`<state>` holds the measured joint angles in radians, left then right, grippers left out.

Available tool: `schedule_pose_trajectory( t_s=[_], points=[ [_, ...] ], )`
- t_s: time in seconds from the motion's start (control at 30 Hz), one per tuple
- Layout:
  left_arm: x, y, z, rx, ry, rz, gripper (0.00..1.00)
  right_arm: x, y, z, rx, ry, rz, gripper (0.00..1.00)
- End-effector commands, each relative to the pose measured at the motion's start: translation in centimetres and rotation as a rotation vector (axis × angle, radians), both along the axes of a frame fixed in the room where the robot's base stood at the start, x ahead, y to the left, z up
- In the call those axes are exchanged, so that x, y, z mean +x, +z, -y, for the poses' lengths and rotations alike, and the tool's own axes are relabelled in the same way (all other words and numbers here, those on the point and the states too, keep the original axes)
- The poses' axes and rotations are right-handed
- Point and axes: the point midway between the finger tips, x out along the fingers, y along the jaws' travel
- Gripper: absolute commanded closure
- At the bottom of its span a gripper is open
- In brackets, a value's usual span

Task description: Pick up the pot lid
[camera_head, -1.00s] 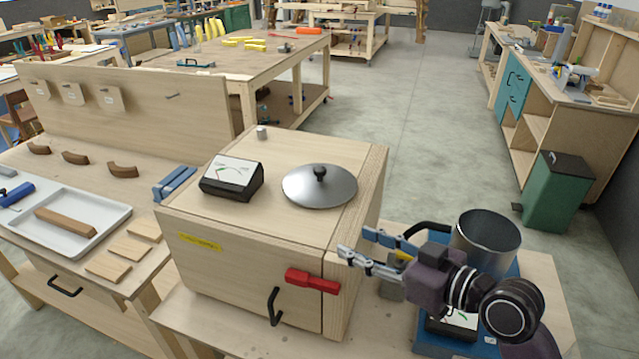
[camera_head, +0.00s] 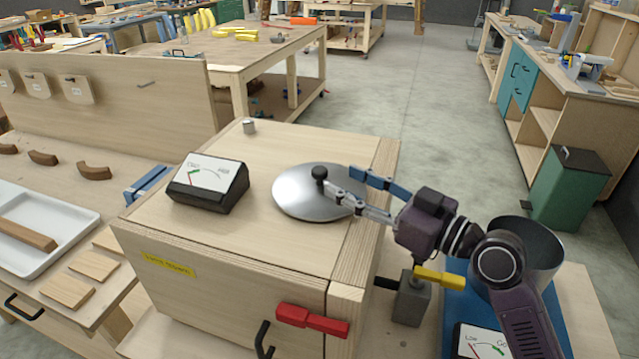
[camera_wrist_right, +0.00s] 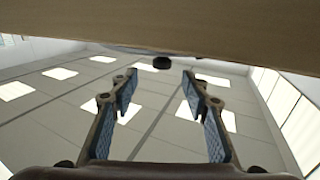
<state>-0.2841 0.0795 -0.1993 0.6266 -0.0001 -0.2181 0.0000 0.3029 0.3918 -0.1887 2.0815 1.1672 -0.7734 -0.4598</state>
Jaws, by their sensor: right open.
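The pot lid (camera_head: 300,197) is a round, shiny metal disc with a black knob (camera_head: 319,172). It lies flat, knob up, on the wooden cabinet top. My right gripper (camera_head: 341,179) reaches in from the right above the lid, fingers open and empty. Its tips are close to the knob and cover part of the lid's right side. In the right wrist view the knob (camera_wrist_right: 162,62) appears just beyond the gap between the open fingers (camera_wrist_right: 159,80); I cannot tell whether they touch it. My left gripper is not in view.
A black-framed meter (camera_head: 208,183) stands left of the lid, with a small metal knob (camera_head: 249,126) behind it. A red handle (camera_head: 312,320) is on the cabinet's front. A metal pot (camera_head: 540,262) stands at right, partly behind my arm. A yellow-handled valve (camera_head: 440,278) is below my gripper.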

Motion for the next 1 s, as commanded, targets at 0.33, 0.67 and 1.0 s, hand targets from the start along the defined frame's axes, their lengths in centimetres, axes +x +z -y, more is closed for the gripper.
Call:
schedule_pose_trajectory(
  t_s=[0.33, 0.67, 1.0],
  points=[
    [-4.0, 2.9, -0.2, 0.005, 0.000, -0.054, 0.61, 2.7, 0.5, -3.7, 0.002, 0.000, -0.004, 0.57],
    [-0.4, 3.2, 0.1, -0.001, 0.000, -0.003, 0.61, 3.2, 0.1, -4.3, -0.002, -0.001, -0.001, 0.57],
    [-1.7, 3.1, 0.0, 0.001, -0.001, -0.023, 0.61, 3.2, 0.2, -4.3, -0.002, 0.000, -0.001, 0.94]
  ],
)
